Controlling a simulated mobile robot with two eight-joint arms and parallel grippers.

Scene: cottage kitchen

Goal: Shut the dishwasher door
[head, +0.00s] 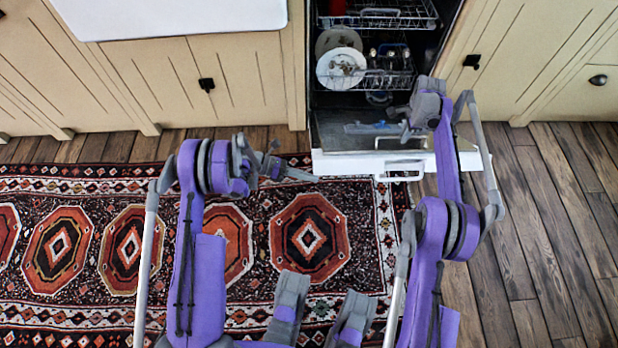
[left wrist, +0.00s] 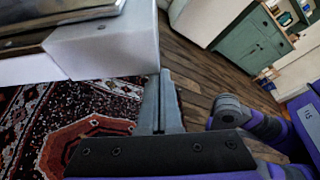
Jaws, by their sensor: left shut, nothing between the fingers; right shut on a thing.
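The dishwasher door (head: 330,164) hangs open and lowered in front of the dishwasher, with its white outer edge and handle (head: 400,168) toward me. Its white corner (left wrist: 105,45) fills the upper left of the left wrist view. My left gripper (head: 318,179) is shut and empty close by the door's left front corner; its fingers also show in the left wrist view (left wrist: 163,95). My right gripper (head: 405,128) is over the door's right part and is shut on it, though the exact contact is hard to see.
Two racks with plates (head: 341,68) and other dishes sit inside the dishwasher. Cream cabinets (head: 220,80) stand on both sides. A patterned rug (head: 60,245) covers the floor at left, and bare wooden floor (head: 540,240) is clear at right.

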